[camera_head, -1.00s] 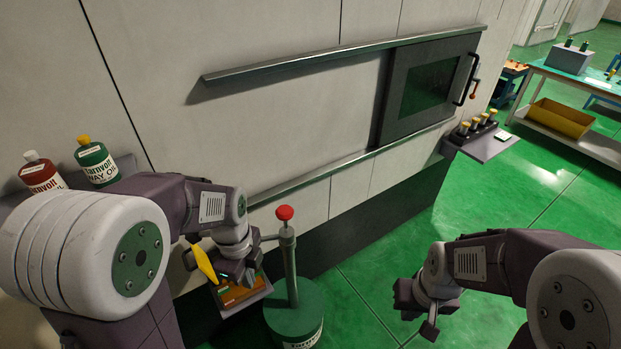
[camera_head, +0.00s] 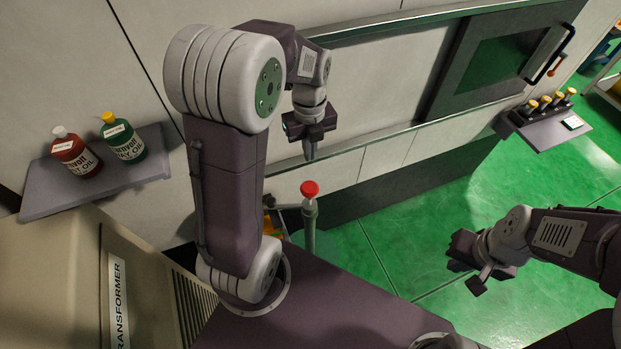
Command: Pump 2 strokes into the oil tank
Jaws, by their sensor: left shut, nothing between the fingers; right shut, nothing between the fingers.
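The pump shows as an upright grey-green post (camera_head: 310,228) with a red knob (camera_head: 310,188) on top. Its lower part is hidden behind my own body. My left gripper (camera_head: 310,153) is shut and empty, pointing down just above the red knob in the picture, with a gap between them. My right gripper (camera_head: 474,274) is shut and empty, out over the green floor to the right of the post. I cannot make out an oil tank for certain in this view.
A red bottle (camera_head: 77,156) and a green bottle of way oil (camera_head: 124,140) stand on a grey shelf (camera_head: 95,186) at left. A transformer cabinet (camera_head: 150,285) is below. A machine wall with rails and a windowed door (camera_head: 495,65) runs behind.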

